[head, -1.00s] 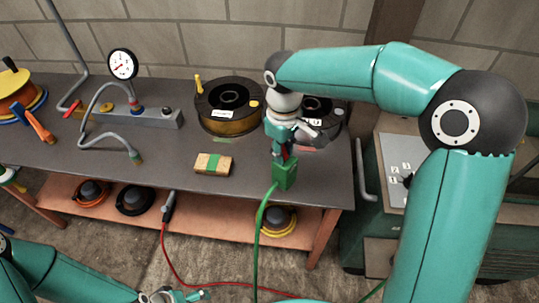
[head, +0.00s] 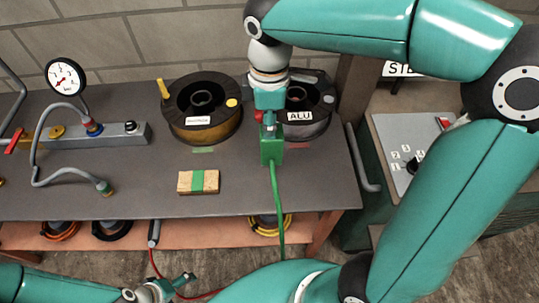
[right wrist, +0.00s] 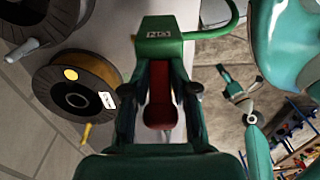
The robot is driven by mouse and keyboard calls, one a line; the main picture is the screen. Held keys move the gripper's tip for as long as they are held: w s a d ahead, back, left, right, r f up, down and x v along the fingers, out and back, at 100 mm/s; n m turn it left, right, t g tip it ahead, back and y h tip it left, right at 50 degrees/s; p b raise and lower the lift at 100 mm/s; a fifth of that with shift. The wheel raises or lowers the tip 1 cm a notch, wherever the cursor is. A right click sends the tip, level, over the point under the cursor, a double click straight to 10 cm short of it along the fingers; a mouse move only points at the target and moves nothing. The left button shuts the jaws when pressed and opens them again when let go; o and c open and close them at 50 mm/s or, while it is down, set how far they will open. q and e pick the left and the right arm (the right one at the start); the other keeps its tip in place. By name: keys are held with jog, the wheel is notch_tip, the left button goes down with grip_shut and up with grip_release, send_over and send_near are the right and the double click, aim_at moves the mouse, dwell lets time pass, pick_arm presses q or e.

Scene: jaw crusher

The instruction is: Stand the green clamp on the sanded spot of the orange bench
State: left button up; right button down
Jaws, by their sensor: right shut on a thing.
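The green clamp (head: 271,150) has a red part at its upper end, and a green cable runs down from it past the bench's front edge. My right gripper (head: 268,117) is shut on it and holds it upright over the right part of the bench. The right wrist view shows the clamp (right wrist: 158,45) between the fingers. Whether its lower end touches the top is unclear. The bench (head: 110,203) has a dark grey top and an orange lower shelf. I cannot make out a sanded spot. My left gripper (head: 168,290) is low, in front of the bench; its jaws are unclear.
Behind the clamp stand a dark spool (head: 202,108) and a spool labelled ALU (head: 308,105). A wooden block with a green band (head: 198,182) lies left of the clamp. A gauge (head: 66,78) with pipes stands at left. A green cabinet (head: 400,130) stands at right.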

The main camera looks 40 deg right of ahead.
aim_at(270, 157)
notch_tip(270, 157, down, 8)
jog(key=shift+f, duration=2)
jog(key=shift+f+b, duration=0.1)
jog(key=shift+b, duration=0.25)
jog(key=c, duration=0.9)
grip_release()
jog(key=shift+s, duration=0.1)
notch_tip(270, 157, up, 12)
jog(key=shift+r+p, duration=0.1)
jog(key=shift+p, duration=0.35)
